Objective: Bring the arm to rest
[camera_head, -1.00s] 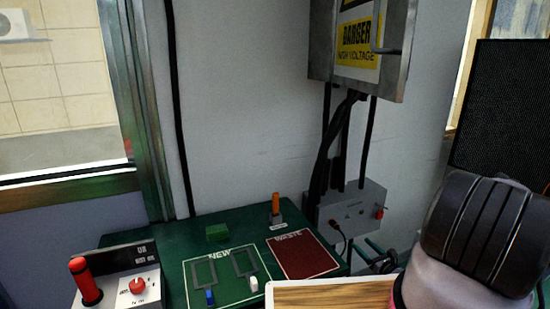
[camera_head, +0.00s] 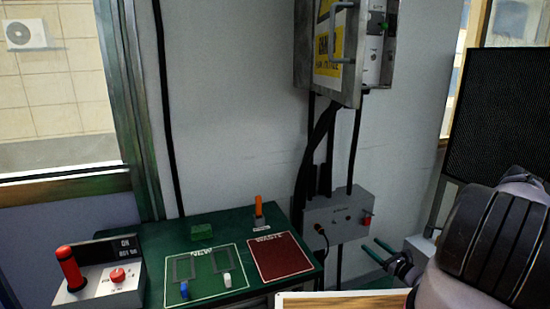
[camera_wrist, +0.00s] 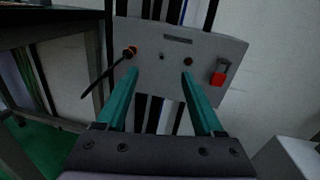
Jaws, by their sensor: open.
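My gripper (camera_head: 378,252) shows in the head view at the lower right, its two teal fingers apart and empty. In the wrist view the open fingers (camera_wrist: 160,75) point toward a grey wall box (camera_wrist: 205,50), with nothing between them. That box (camera_head: 337,215) has a red switch (camera_head: 367,218) and a plugged-in black cable. My arm fills the right of the head view. I cannot tell the exact gap between the fingertips and the box.
A grey high-voltage cabinet (camera_head: 340,45) hangs above with its door ajar. A green table (camera_head: 150,228) carries a red-handled control box (camera_head: 95,280), a green block (camera_head: 188,230), an orange-handled tool (camera_head: 258,208) and marked NEW and WASTE areas. A black panel (camera_head: 500,115) stands at right.

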